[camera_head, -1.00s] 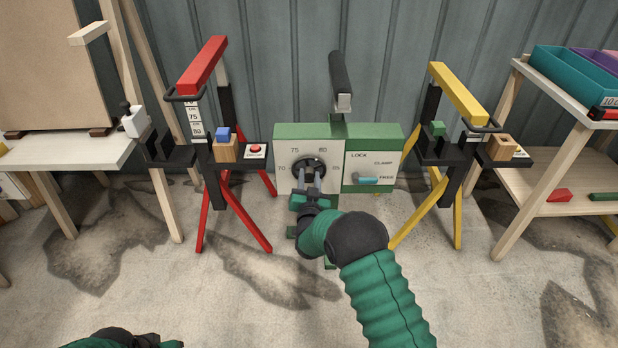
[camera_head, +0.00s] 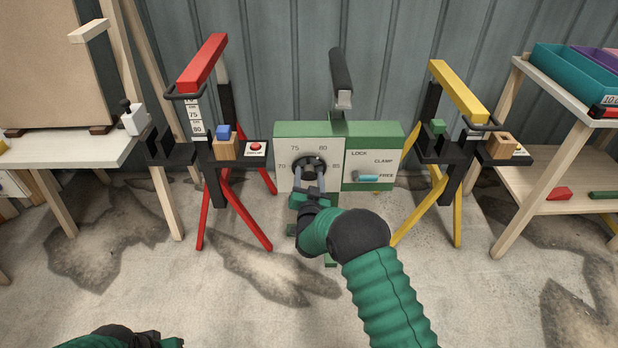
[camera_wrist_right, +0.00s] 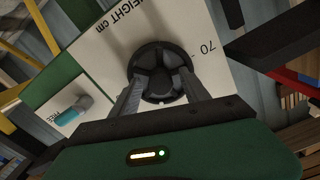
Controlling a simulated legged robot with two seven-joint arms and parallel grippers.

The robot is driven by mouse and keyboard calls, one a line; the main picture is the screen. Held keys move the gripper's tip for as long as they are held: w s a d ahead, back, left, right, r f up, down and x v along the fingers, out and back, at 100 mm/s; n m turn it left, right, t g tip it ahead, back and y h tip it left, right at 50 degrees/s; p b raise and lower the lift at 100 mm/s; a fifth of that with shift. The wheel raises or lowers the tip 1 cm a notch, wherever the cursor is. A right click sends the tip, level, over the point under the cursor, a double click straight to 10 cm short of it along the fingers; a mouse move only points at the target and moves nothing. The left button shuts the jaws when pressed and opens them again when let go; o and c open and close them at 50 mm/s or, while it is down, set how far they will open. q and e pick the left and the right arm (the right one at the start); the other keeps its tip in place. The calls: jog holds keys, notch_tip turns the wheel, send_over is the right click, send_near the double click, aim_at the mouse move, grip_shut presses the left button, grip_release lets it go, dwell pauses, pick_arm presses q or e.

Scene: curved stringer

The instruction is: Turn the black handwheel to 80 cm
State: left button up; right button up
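The black handwheel (camera_head: 308,166) sits on the pale dial face of a green box (camera_head: 290,130). Around it are the marks 70, 75, 80 and 85; I cannot make out which one it points to. My right gripper (camera_head: 310,180) is in front of the wheel, its fingers spread apart at the wheel's lower left and lower right. In the right wrist view the handwheel (camera_wrist_right: 160,73) shows between the fingertips, with its lower edge near them; contact is unclear. My left gripper (camera_head: 125,338) is partly in view at the bottom left edge, its fingers not clear.
A cyan-tipped lever (camera_head: 367,178) right of the dial points toward FREE. A red stand (camera_head: 205,62) with a height scale is on the left, a yellow stand (camera_head: 458,95) on the right. A wooden shelf (camera_head: 560,160) stands far right. The floor in front is clear.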

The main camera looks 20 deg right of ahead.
jog(key=shift+s+r, duration=0.1)
jog(key=shift+s, duration=0.15)
jog(key=p+v, duration=0.7)
jog(key=v, duration=0.9)
jog(key=shift+s, duration=0.15)
jog(key=shift+a, duration=0.1)
